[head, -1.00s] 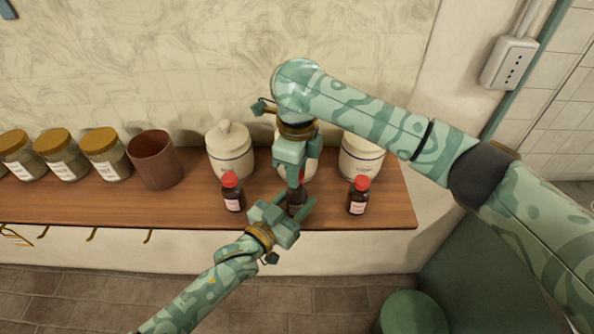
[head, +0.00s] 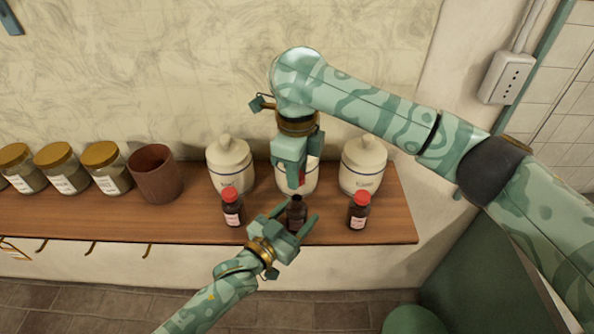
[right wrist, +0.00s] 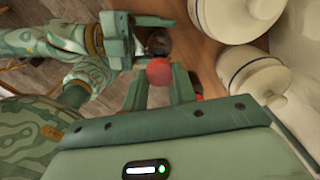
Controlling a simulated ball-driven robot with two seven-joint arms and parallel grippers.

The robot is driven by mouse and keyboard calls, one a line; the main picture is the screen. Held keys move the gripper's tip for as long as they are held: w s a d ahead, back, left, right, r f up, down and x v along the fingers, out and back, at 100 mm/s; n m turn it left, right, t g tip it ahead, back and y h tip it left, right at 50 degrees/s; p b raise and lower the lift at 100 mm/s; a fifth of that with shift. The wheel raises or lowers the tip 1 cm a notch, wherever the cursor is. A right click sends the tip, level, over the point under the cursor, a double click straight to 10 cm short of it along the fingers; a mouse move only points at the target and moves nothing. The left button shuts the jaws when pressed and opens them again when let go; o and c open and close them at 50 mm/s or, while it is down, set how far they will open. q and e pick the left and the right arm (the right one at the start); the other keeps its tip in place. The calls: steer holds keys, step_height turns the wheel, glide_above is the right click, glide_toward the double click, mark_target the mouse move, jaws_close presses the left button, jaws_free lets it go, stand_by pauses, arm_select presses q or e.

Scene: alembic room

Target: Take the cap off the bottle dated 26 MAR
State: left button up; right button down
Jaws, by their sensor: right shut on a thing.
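My right gripper (head: 298,180) is shut on a red cap (head: 302,178) and holds it above an open dark brown bottle (head: 297,214). In the right wrist view the red cap (right wrist: 159,72) sits between the fingers, with the bottle's dark mouth (right wrist: 158,42) beyond it. The bottle stands upright near the shelf's front edge. My left gripper (head: 299,216) is open, its fingers spread to either side of this bottle with a gap visible. Two other brown bottles with red caps stand at left (head: 232,208) and right (head: 358,211). The label dates are too small to read.
Three white lidded jars stand behind the bottles, at left (head: 230,165), middle (head: 311,182) and right (head: 363,167). A brown cup (head: 154,174) and several gold-lidded jars (head: 105,170) stand at left. The wooden shelf (head: 400,225) ends just right of the right bottle.

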arm_select(q)
steer(key=shift+o, duration=0.7)
